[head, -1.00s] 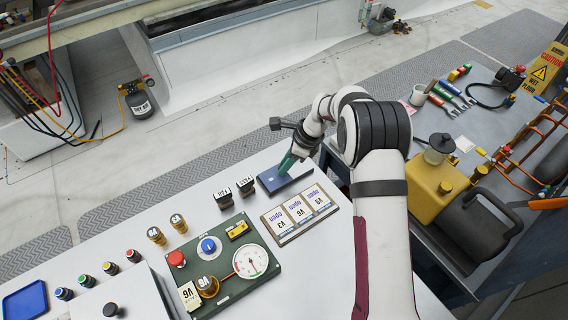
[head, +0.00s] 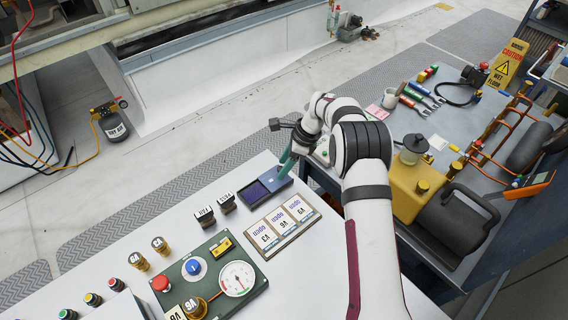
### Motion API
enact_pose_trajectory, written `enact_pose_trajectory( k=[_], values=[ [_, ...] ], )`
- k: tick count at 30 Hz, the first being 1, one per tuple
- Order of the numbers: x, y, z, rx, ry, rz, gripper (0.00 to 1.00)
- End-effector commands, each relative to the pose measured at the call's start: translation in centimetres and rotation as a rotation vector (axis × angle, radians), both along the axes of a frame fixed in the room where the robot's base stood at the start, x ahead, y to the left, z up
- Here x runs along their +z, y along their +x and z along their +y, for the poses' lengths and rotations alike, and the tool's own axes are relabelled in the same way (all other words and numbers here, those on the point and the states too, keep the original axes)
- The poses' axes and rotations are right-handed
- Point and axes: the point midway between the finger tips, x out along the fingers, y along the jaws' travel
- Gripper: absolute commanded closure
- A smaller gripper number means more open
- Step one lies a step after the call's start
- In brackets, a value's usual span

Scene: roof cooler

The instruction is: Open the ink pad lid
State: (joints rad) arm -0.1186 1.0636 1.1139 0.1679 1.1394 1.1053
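The ink pad (head: 258,191) lies near the far right edge of the white worktop, beyond the cards. A dark purple, framed surface shows on its left part, and a slate-blue part, which looks like the lid (head: 272,182), shows at its right end. My gripper (head: 286,170) comes down at that right end, with teal fingers at or very near the blue part. The fingers overlap in this view, so their gap and any contact are hidden.
A board with three cards (head: 263,251) lies just in front of the pad. Two black stamps (head: 217,209) stand to its left. A green panel (head: 238,306) with knobs and a gauge is nearer. A blue-grey bench (head: 437,131) with tools stands to the right.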

Motion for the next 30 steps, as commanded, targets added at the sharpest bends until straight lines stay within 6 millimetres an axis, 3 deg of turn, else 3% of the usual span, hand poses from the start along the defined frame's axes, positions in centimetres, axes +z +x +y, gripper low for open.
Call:
enact_pose_trajectory(
  k=[5, 8, 15, 21, 25, 30],
  values=[
    [0.2, 0.0, -0.1, 0.0, 0.0, -0.001, 0.43],
    [1.5, 0.1, -0.6, 0.0, 0.0, -0.003, 0.43],
    [8.4, 0.1, -3.5, -0.001, 0.0, -0.006, 0.43],
    [13.0, 0.1, -5.4, -0.001, 0.0, -0.003, 0.43],
    [14.3, 0.0, -5.9, -0.001, 0.001, -0.001, 0.43],
    [14.7, 0.0, -6.1, 0.0, 0.0, -0.001, 0.43]
  ],
)
